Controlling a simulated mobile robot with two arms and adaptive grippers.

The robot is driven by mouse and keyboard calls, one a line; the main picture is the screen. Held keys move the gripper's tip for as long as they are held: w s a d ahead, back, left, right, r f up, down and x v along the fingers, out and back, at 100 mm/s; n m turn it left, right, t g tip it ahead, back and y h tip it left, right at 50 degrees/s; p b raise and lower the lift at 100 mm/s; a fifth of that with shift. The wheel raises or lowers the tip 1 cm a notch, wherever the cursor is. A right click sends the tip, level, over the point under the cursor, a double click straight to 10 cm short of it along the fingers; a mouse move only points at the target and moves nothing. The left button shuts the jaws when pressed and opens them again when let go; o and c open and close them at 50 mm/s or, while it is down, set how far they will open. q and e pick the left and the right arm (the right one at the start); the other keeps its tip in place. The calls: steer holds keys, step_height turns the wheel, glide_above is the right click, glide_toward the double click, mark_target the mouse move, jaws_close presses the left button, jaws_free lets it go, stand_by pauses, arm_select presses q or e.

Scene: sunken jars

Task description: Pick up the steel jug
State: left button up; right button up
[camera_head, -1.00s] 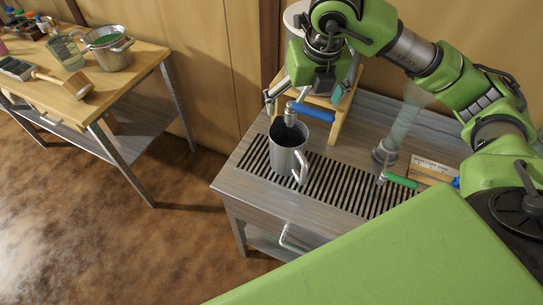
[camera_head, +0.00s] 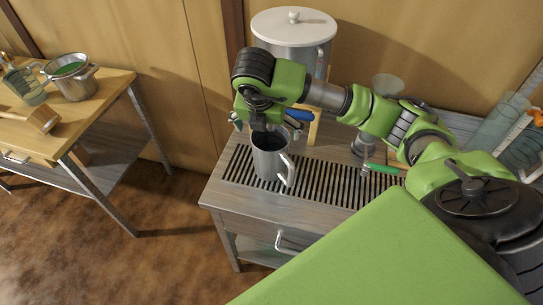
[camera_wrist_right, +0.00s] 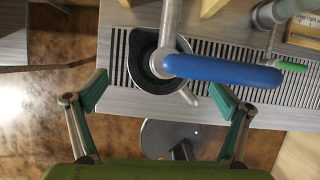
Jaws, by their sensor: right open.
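The steel jug (camera_head: 267,163) stands upright on the slotted drain grille of the counter, with its handle (camera_head: 287,170) toward the right and front. Its dark open mouth (camera_wrist_right: 150,68) shows in the right wrist view, partly covered by a tap with a blue lever (camera_wrist_right: 222,70). My right gripper (camera_head: 266,127) is open and empty, just above and behind the jug's rim. In the right wrist view its green-padded fingers (camera_wrist_right: 162,95) are spread wide to either side of the jug, apart from it. My left gripper is not in view.
The blue tap lever (camera_head: 299,115) sits close beside my right gripper. A green tap lever (camera_head: 383,168) stands farther right over the grille (camera_head: 325,188). A large lidded pot (camera_head: 293,40) is behind. A wooden bench (camera_head: 95,98) with a metal pot stands left.

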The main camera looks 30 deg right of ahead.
mark_target(270, 138)
steer(key=p+x, duration=0.2)
steer(key=x, duration=0.4)
steer(key=shift+f+p, duration=0.2)
steer(key=shift+p, duration=0.1)
steer(key=c, duration=1.9)
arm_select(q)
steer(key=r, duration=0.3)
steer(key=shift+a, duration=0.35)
arm_select(e)
steer(key=shift+r, duration=0.1)
steer(key=shift+c, duration=1.3)
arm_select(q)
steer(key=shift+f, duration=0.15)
arm_select(e)
steer(key=shift+r, duration=0.15)
